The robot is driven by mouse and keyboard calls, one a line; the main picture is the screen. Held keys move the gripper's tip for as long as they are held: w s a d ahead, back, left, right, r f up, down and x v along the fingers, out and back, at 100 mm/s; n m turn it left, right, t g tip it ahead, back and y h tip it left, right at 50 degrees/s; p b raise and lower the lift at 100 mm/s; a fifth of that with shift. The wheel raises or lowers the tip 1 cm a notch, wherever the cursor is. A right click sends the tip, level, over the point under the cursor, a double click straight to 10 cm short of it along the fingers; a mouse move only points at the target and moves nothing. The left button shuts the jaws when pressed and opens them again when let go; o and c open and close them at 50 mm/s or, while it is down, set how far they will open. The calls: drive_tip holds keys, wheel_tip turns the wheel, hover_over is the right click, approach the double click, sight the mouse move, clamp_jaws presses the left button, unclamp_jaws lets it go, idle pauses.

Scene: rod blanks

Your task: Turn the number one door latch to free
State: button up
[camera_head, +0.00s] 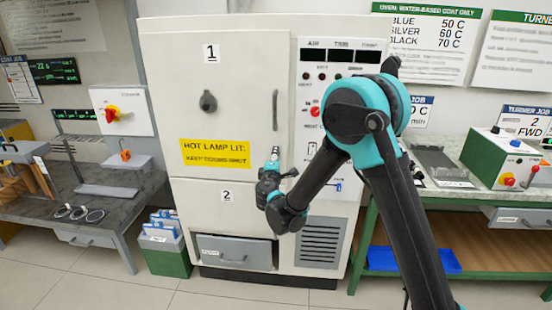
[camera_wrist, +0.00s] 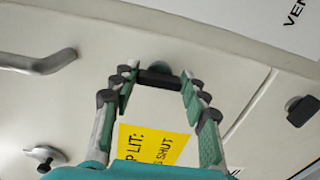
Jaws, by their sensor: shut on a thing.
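The cream oven's upper door (camera_head: 240,65), marked 1, is shut. Its latch (camera_wrist: 157,79) is a short dark bar on a pale round base, at the door's right side below the handle (camera_head: 275,110). My gripper (camera_head: 275,155) is at that spot. In the wrist view its fingers (camera_wrist: 155,85) stand on both ends of the bar, shut on it. The bar lies across from fingertip to fingertip. In the head view my gripper hides the latch. The handle also shows in the wrist view (camera_wrist: 35,62).
A yellow sign (camera_head: 215,153) is on door 1, with a dark round fitting (camera_head: 207,101) above it. Lower door 2 (camera_head: 215,208) is shut; a dark fitting (camera_wrist: 302,110) shows past the seam. The control panel (camera_head: 340,95) stands right of the door, partly behind my arm.

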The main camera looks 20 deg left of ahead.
idle(0.4)
drive_tip(key=o, duration=1.2)
drive_tip(key=shift+c, duration=0.2)
drive_tip(key=v, duration=1.2)
drive_tip(key=shift+w+d+m, duration=0.1)
drive_tip(key=shift+d+m, duration=0.05)
drive_tip(key=shift+m, duration=0.15)
